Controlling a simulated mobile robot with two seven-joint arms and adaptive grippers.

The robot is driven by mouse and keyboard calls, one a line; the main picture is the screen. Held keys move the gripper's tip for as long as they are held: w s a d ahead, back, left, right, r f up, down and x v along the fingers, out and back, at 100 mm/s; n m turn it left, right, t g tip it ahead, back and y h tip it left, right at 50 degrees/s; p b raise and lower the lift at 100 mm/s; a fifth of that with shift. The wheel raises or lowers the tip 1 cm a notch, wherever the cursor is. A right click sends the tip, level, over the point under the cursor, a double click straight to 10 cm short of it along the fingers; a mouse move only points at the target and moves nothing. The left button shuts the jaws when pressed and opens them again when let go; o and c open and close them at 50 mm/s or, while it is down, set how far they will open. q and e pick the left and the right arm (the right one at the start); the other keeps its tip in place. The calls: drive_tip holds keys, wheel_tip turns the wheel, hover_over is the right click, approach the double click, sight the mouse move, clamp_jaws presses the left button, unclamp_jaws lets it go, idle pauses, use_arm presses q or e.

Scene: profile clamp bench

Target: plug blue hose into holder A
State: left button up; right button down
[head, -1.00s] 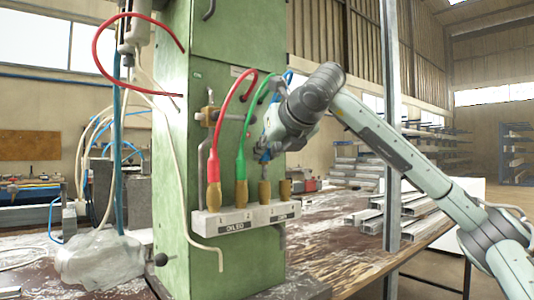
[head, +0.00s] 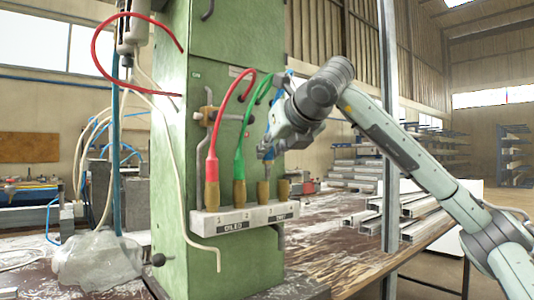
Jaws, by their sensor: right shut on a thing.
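My right gripper (head: 266,150) is shut on the blue hose (head: 263,154), just above the third brass socket (head: 263,192) from the left. Only small blue parts show; the gripper hides much of the hose. I cannot tell whether its lower end is touching or inside that socket. The white holder block (head: 232,222) on the green column carries a row of brass sockets. A red hose (head: 212,165) stands in the first and a green hose (head: 239,163) in the second. The fourth socket (head: 284,189) is empty. I cannot read which position is A. My left gripper is not in view.
The green column (head: 172,180) stands close behind the holder block. A loose red hose (head: 96,50) and a white cable hang at its left. A grey post (head: 390,150) and stacked metal profiles (head: 400,215) are to the right.

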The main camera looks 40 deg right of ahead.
drive_tip(key=s+b, duration=0.2)
drive_tip(key=s, duration=0.4)
drive_tip(key=shift+d, duration=0.3)
idle(0.4)
drive_tip(key=w+d, duration=0.1)
drive_tip(key=d, duration=1.2)
drive_tip(key=shift+d+f+b, duration=0.2)
drive_tip(key=shift+b, duration=0.2)
idle(1.0)
drive_tip(key=shift+w, duration=0.1)
drive_tip(key=w+a+p, duration=0.1)
drive_tip(key=w+p, duration=0.3)
drive_tip(key=w, duration=1)
drive_tip(key=shift+p, duration=0.4)
idle(1.3)
